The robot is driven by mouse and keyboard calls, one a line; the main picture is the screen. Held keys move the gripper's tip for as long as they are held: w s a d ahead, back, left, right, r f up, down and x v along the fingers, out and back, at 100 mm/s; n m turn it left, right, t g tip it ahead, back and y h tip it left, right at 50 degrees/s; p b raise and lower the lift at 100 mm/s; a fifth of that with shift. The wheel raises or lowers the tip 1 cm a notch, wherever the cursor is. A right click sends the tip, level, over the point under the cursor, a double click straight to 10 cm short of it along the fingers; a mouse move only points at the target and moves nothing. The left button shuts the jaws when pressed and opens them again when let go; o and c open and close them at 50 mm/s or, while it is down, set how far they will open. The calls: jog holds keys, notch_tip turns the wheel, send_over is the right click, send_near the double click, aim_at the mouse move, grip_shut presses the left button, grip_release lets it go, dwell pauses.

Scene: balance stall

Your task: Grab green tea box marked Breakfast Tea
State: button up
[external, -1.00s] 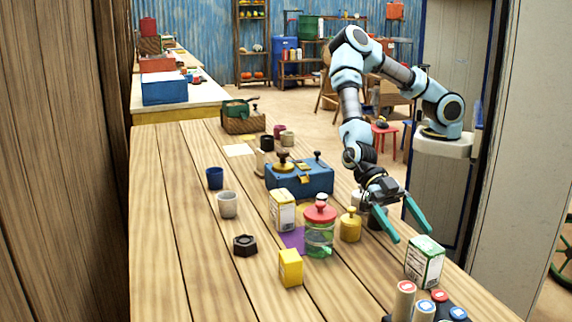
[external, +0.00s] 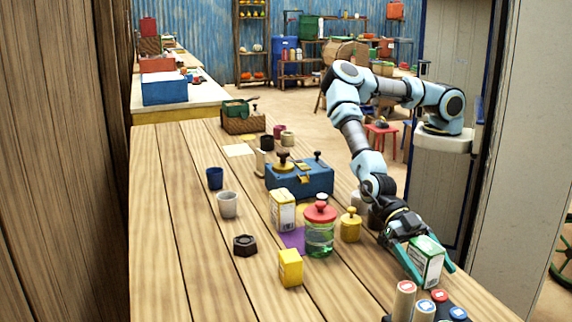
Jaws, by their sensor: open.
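The green and white tea box (external: 428,262) stands upright near the right edge of the wooden table. Its label is too small to read. My gripper (external: 432,273) is low over the table with its two green fingers spread, one on the left side of the box and one on the right. The box sits between the fingers. I cannot tell whether either finger touches it. The gripper's palm is behind the box.
Capped cylinders (external: 404,300) stand just in front of the box. A yellow weight (external: 350,226) and a red-lidded glass jar (external: 320,232) are to its left, with a yellow box (external: 290,268) farther left. The table's left front (external: 190,285) is clear.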

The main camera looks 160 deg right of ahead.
jog(key=shift+w+a+f, duration=0.2)
jog(key=shift+w+a, duration=0.05)
jog(key=shift+a, duration=0.05)
jog(key=c, duration=1.5)
